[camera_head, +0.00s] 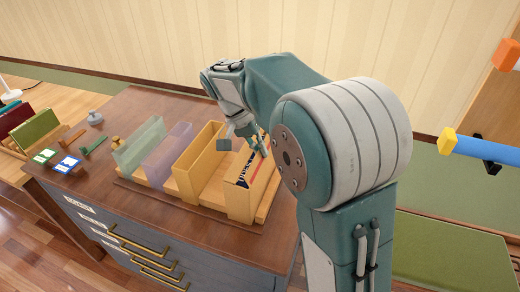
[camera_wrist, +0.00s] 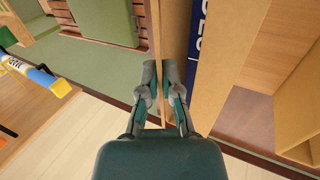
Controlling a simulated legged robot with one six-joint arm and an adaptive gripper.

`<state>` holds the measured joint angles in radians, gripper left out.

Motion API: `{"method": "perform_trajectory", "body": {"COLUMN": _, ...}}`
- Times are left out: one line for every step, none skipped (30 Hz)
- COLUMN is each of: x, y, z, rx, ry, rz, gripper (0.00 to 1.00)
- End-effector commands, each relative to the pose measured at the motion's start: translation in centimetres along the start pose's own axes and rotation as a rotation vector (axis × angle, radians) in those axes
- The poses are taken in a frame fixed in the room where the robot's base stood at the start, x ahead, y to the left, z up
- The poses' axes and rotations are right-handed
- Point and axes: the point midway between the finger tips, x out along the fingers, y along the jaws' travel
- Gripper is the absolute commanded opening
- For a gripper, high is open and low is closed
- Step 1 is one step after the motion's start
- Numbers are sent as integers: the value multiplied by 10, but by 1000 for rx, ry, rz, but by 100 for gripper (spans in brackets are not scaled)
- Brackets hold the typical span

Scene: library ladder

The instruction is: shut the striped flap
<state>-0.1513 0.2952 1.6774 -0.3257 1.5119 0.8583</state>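A striped dark and pale piece (camera_head: 246,170), with a red line beside it, shows on the rightmost tan wooden box (camera_head: 241,203) on the desk in the head view. I cannot tell whether this is the flap, or how far it is open. In the wrist view a dark blue panel with white lettering (camera_wrist: 206,28) shows beside a tan board (camera_wrist: 238,60). My gripper (camera_wrist: 160,68) has its fingers close together, with a thin wooden edge (camera_wrist: 157,25) seen between them. I cannot tell whether they touch it. In the head view my arm partly hides the box's right side.
The desk (camera_head: 130,105) has drawers with brass handles (camera_head: 150,262). Left of the box stand a yellow divider (camera_head: 200,155), a purple panel (camera_head: 167,155) and a green panel (camera_head: 138,145). A blue and yellow bar (camera_head: 480,149) juts in at the right.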

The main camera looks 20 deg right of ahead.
Motion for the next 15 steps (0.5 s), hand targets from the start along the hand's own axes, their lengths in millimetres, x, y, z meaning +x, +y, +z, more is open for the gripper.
{"method": "perform_trajectory", "body": {"x": 1, "y": -1, "z": 0, "rx": -1, "ry": -1, "rz": -1, "gripper": 0}}
{"method": "perform_trajectory", "body": {"x": 1, "y": -1, "z": 0, "rx": -2, "ry": -1, "rz": 0, "gripper": 0}}
{"method": "perform_trajectory", "body": {"x": 1, "y": -2, "z": 0, "rx": -2, "ry": -2, "rz": 5, "gripper": 0}}
{"method": "perform_trajectory", "body": {"x": 1, "y": -2, "z": 0, "rx": -3, "ry": -2, "rz": 13, "gripper": 0}}
{"method": "perform_trajectory", "body": {"x": 1, "y": -3, "z": 0, "rx": -4, "ry": -2, "rz": 25, "gripper": 0}}
{"method": "perform_trajectory", "body": {"x": 2, "y": -4, "z": 0, "rx": -6, "ry": -2, "rz": 50, "gripper": 0}}
{"method": "perform_trajectory", "body": {"x": 2, "y": -5, "z": 1, "rx": -7, "ry": -3, "rz": 74, "gripper": 0}}
{"method": "perform_trajectory", "body": {"x": 2, "y": -6, "z": 1, "rx": -7, "ry": -3, "rz": 100, "gripper": 0}}
{"method": "perform_trajectory", "body": {"x": 2, "y": -8, "z": 1, "rx": -7, "ry": -3, "rz": 139, "gripper": 0}}
{"method": "perform_trajectory", "body": {"x": 2, "y": -9, "z": 1, "rx": -8, "ry": -3, "rz": 170, "gripper": 0}}
{"method": "perform_trajectory", "body": {"x": 3, "y": -10, "z": 1, "rx": -8, "ry": -4, "rz": 199, "gripper": 0}}
{"method": "perform_trajectory", "body": {"x": 3, "y": -10, "z": 1, "rx": -6, "ry": -2, "rz": 236, "gripper": 0}}
{"method": "perform_trajectory", "body": {"x": 3, "y": -11, "z": 1, "rx": -6, "ry": -3, "rz": 261, "gripper": 0}}
{"method": "perform_trajectory", "body": {"x": 3, "y": -12, "z": 1, "rx": -6, "ry": -3, "rz": 286, "gripper": 0}}
{"method": "perform_trajectory", "body": {"x": 3, "y": -12, "z": 1, "rx": -6, "ry": -3, "rz": 313, "gripper": 0}}
